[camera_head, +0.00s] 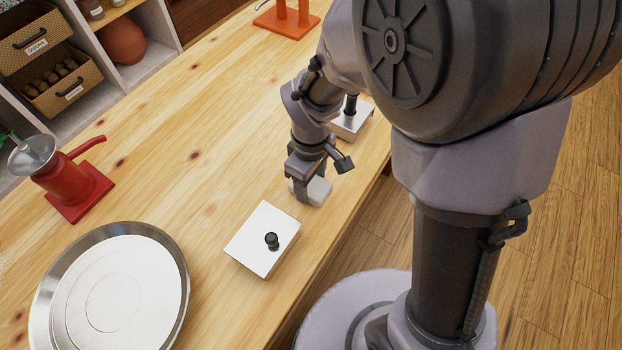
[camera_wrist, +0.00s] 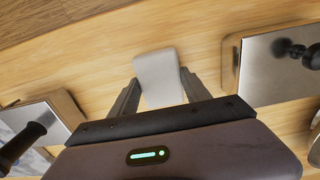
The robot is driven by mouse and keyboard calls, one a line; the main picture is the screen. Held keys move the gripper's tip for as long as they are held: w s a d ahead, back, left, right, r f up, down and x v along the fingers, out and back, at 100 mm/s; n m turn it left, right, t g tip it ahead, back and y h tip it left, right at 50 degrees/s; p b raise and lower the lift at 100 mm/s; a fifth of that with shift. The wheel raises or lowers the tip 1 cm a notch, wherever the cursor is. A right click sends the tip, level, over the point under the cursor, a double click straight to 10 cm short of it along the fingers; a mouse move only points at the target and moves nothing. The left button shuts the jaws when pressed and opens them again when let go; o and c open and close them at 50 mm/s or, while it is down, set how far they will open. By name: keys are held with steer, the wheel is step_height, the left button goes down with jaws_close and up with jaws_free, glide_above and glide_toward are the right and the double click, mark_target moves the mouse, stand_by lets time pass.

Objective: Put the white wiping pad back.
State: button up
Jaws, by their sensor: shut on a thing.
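The white wiping pad (camera_wrist: 158,72) is between the two fingers of my gripper (camera_wrist: 156,95) in the wrist view. In the head view my gripper (camera_head: 311,192) points down near the table's right edge, shut on the pad (camera_head: 320,190). The pad is low over the wooden table; I cannot tell whether it touches the surface. A flat, light square plate with a dark knob (camera_head: 262,240) lies nearer the camera than the gripper. A second metal plate with a dark knob (camera_head: 352,124) stands beyond the gripper, partly hidden by my arm.
A round metal tray (camera_head: 178,262) lies at the lower left. A red pot (camera_head: 62,168) on a red base stands at the left. A red-orange stand (camera_head: 285,28) is at the back. The middle of the table (camera_head: 190,150) is clear.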

steer(key=shift+f, duration=0.2)
steer(key=o, duration=1.5)
steer(key=shift+c, duration=0.2)
steer(key=shift+r, duration=0.1)
step_height(320, 180, up, 12)
steer(key=p, duration=0.5)
step_height(320, 180, up, 9)
steer(key=m+t+y, duration=0.1)
steer(key=m+t, duration=0.2)
steer(key=m, duration=0.4)
glide_above(311, 184)
steer(key=s+d, duration=0.4)
steer(key=s+d+r+m+t+y+b, duration=0.1)
steer(key=s+d+r+m+t+b, duration=0.1)
steer(key=s+m, duration=0.5)
steer(key=shift+d+m+t, duration=0.3)
steer(key=shift+m+t, duration=0.1)
